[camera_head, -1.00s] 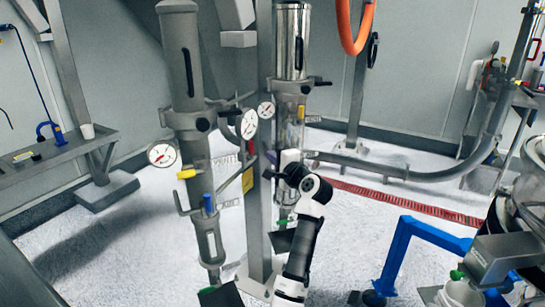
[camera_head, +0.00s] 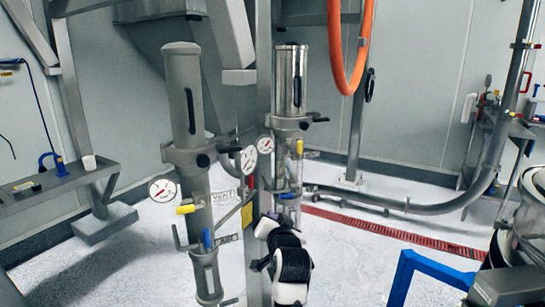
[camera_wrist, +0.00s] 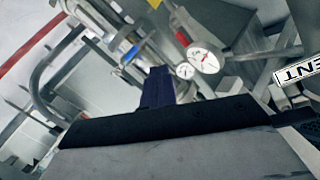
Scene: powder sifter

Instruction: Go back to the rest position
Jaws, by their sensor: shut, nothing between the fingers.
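My white and black arm (camera_head: 287,262) shows at the bottom middle of the head view, folded low in front of the central grey post. My gripper is not visible in the head view. In the wrist view my gripper (camera_wrist: 157,85) shows as dark fingers closed together above the black edge of the hand. Nothing is between them. Beyond the fingers are pressure gauges (camera_wrist: 203,59) and pipes, tilted in the picture. I cannot tell the exact gap between the fingers and them.
Two tall cylinders, a grey one (camera_head: 184,95) and a shiny one (camera_head: 290,80), stand by the post. A blue frame (camera_head: 428,267) is at lower right. An orange hose (camera_head: 336,55) hangs above. A grey shelf (camera_head: 55,186) is at left. Pale floor lies open between.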

